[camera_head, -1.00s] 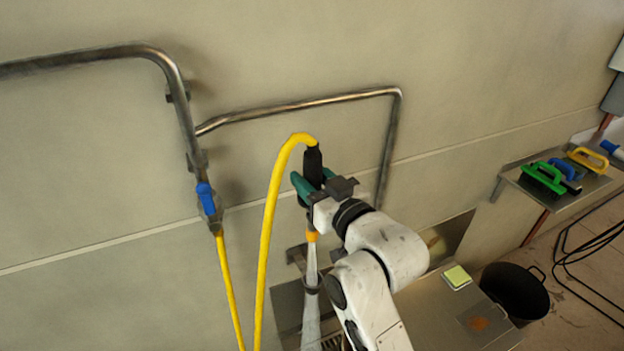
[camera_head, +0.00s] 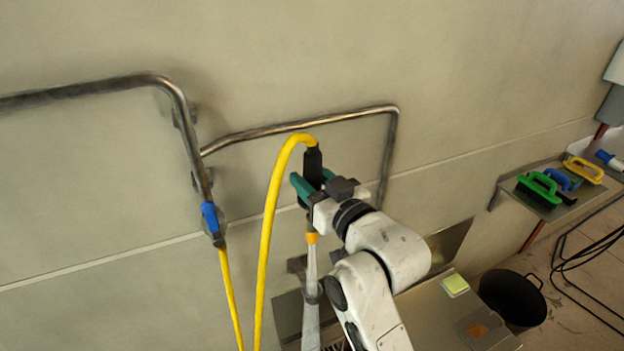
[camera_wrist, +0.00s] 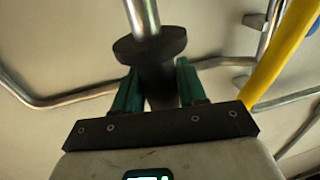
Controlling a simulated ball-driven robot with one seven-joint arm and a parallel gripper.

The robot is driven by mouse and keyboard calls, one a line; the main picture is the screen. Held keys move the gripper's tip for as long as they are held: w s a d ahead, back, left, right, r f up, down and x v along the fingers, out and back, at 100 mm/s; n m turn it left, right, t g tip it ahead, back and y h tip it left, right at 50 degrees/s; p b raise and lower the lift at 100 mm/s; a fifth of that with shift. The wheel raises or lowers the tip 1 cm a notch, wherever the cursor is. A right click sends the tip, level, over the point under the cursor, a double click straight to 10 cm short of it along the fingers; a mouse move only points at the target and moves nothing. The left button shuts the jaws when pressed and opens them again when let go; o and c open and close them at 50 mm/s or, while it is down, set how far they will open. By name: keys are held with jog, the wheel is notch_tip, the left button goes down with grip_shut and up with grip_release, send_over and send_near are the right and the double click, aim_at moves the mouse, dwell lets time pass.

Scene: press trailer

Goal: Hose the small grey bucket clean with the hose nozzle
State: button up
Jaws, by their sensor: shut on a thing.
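The hose nozzle (camera_head: 313,165) is black with an orange tip (camera_head: 312,238) and points down. My gripper (camera_head: 312,190), with green fingers, is shut on the nozzle; the wrist view shows its fingers (camera_wrist: 160,90) on both sides of a dark shaft below a black disc. A yellow hose (camera_head: 270,215) arches up into the nozzle's top. A whitish stream (camera_head: 311,285) runs from the tip down past the picture's lower edge. I cannot make out the small grey bucket; where the stream lands is out of view.
A blue-handled valve (camera_head: 210,217) and metal pipes (camera_head: 300,122) are on the wall. A shelf (camera_head: 540,205) holds green, blue and yellow brushes. A metal counter (camera_head: 425,310) bears a yellow sponge (camera_head: 455,284). A black bucket (camera_head: 512,300) stands on the floor at right.

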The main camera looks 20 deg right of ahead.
jog(key=s+p, duration=0.1)
jog(key=s, duration=0.9)
dwell(0.7)
dwell(0.3)
